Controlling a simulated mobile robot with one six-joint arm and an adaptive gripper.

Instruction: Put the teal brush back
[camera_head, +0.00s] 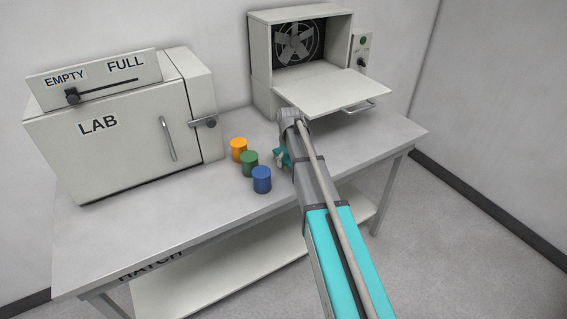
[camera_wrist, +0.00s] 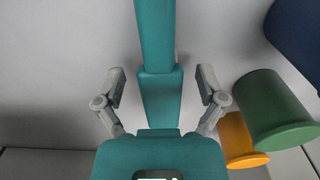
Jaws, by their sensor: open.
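The teal brush (camera_wrist: 155,40) shows in the wrist view as a long teal bar from the top edge down to the middle, with a wider part between my fingers. A small pale edge shows at its right side. My gripper (camera_wrist: 161,82) is open, with one grey finger on each side of the brush and gaps between. I cannot tell how far the fingertips are above the table. In the head view my gripper (camera_head: 280,158) is small and low over the table, right of the cylinders. The brush is not clearly visible there; my arm probably hides it.
An orange cylinder (camera_head: 239,149), a green cylinder (camera_head: 250,163) and a blue cylinder (camera_head: 262,180) stand close left of my gripper on the table (camera_head: 190,215). A LAB cabinet (camera_head: 120,150) stands at left. Behind is a fan box (camera_head: 262,65) with its door (camera_head: 330,92) folded down.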

